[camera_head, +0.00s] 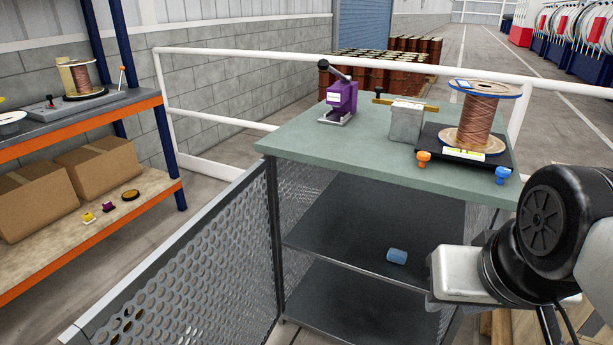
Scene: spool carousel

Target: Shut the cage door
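The cage door (210,262) is a grey perforated metal panel with a pale top rail. It stands open, reaching from the dark left post of the green-topped bench (330,135) towards the lower left of the picture. Its near end runs out of the picture at the bottom. The front of the bench is uncovered, so its dark shelves (370,225) show. My gripper (460,275) is at the lower right, in front of the bench's right side and well apart from the door. Its fingers cannot be made out.
A blue cylinder (397,256) lies on the upper inner shelf. A purple device (341,98), a grey block (406,121) and a copper spool (477,118) stand on the bench top. An orange-edged rack (100,122) stands left, with floor between it and the door.

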